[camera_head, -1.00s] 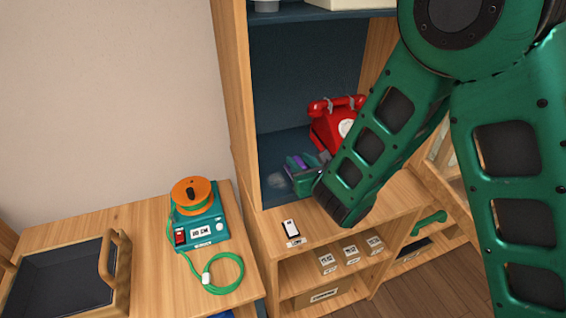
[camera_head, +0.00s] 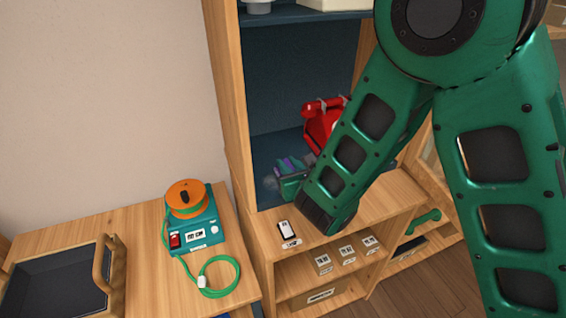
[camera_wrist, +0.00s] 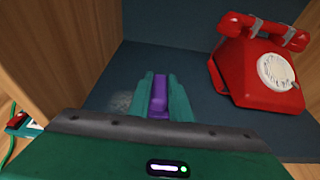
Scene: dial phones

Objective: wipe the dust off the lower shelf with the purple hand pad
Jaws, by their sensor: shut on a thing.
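My gripper (camera_wrist: 160,97) is shut on the purple hand pad (camera_wrist: 159,96); its green fingers stand on both sides of the pad. In the head view my gripper (camera_head: 290,175) is inside the cabinet, over the dark blue lower shelf (camera_head: 275,145), left of the red phone. A pale dust patch (camera_wrist: 122,103) lies on the shelf just left of the fingers; in the head view a greyish patch (camera_head: 270,183) shows there too. The pad's underside is hidden, so I cannot tell whether it touches the shelf.
A red dial phone (camera_wrist: 255,68) stands on the shelf right of my gripper. Wooden side walls (camera_head: 232,110) bound the cabinet. A small white device (camera_head: 286,231) lies on the wooden ledge in front. A teal box with an orange reel (camera_head: 186,198) stands on the left table.

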